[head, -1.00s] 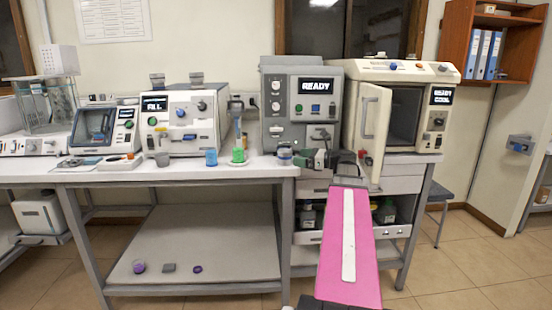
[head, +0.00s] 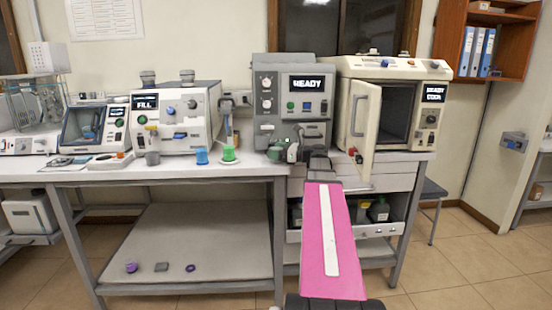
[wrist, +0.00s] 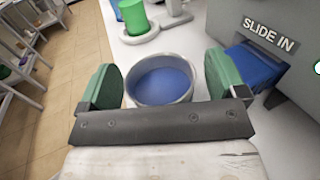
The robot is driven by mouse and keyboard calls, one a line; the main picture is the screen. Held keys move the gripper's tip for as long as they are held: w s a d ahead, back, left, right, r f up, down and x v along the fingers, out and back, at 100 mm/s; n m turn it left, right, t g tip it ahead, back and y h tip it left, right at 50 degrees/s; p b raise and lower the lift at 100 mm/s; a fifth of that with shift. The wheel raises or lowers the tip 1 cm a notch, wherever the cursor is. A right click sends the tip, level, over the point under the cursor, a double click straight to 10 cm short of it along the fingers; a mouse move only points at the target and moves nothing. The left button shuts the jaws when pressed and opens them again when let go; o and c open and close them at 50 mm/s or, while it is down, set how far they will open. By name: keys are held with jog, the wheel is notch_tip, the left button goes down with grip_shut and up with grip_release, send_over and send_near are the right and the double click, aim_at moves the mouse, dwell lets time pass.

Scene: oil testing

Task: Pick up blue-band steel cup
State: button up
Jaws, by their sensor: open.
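The steel cup (wrist: 162,77) shows in the wrist view as a grey rim with a blue inside, standing on the white counter. My gripper (wrist: 162,84) is open, with one green finger pad on each side of the cup. A small gap seems to show on the right; I cannot tell whether the left pad touches. In the head view my gripper (head: 284,153) is at the counter in front of the grey machine and mostly hides the cup. The cup's outer band is not clear in either view.
A green cup (head: 229,153) on a white disc, a blue cup (head: 202,156) and a grey cup (head: 153,158) stand to the left. The grey machine (head: 292,105) is close behind my gripper. The cream oven's open door (head: 364,132) sticks out to the right.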

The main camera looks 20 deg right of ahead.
jog(key=c, duration=1.1)
jog(key=shift+o, duration=0.2)
jog(key=shift+r, duration=0.15)
